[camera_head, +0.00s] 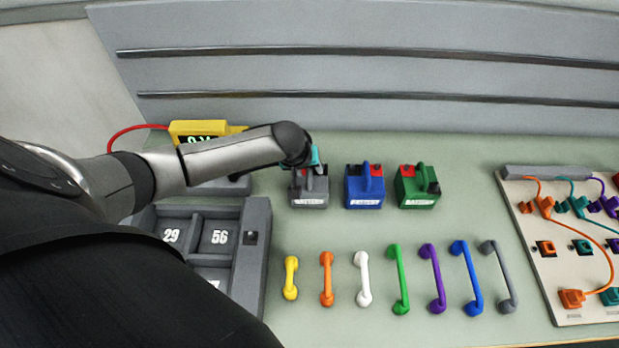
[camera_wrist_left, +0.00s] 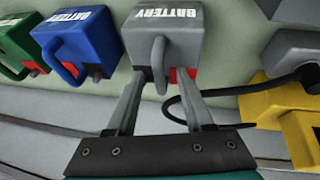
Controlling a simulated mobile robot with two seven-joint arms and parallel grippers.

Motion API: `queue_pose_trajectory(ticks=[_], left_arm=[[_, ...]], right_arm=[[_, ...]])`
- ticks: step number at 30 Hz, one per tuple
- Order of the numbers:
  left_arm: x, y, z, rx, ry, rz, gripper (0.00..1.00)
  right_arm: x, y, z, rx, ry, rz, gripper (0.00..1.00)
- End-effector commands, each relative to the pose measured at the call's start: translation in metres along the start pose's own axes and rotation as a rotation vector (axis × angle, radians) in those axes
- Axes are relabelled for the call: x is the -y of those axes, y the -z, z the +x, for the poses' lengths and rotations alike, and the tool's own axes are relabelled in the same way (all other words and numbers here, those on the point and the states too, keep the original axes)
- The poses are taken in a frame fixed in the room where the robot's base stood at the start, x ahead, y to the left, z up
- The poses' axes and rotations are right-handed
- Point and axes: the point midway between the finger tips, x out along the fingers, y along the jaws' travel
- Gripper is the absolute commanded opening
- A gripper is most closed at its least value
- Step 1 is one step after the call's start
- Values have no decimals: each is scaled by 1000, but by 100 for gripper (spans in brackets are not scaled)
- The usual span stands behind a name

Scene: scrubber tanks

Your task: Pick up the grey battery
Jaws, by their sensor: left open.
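The grey battery (camera_head: 309,192) stands upright on the green table, leftmost of three batteries, with its label facing me. My left gripper (camera_head: 310,166) is above its top, at the handle. In the left wrist view the grey battery (camera_wrist_left: 180,38) fills the upper middle, with its grey handle pointing toward the jaws. The two fingers of my left gripper (camera_wrist_left: 159,85) are apart, one on each side of the handle. I cannot tell whether a finger touches it. My right gripper is not in view.
A blue battery (camera_head: 364,187) and a green battery (camera_head: 417,187) stand to the right. A yellow meter (camera_head: 198,128) with a red cable is behind my arm. Several coloured handles (camera_head: 363,280) lie in front. A cable panel (camera_head: 530,215) is at right, a numbered grey tray (camera_head: 256,240) at left.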

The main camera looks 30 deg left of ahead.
Motion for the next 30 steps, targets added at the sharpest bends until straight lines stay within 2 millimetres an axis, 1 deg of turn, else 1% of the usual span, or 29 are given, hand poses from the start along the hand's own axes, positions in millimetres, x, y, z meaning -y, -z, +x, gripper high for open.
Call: queue_pose_trajectory(ticks=[3, 4, 17, 18, 30], left_arm=[[0, 0, 0, 0, 0, 0, 52], [0, 0, 0, 0, 0, 0, 50], [0, 0, 0, 0, 0, 0, 2], [0, 0, 0, 0, 0, 0, 0], [0, 0, 0, 0, 1, 0, 0]], right_arm=[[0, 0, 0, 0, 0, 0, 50], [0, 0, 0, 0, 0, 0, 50], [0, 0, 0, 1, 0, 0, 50], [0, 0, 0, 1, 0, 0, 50], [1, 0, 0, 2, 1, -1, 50]])
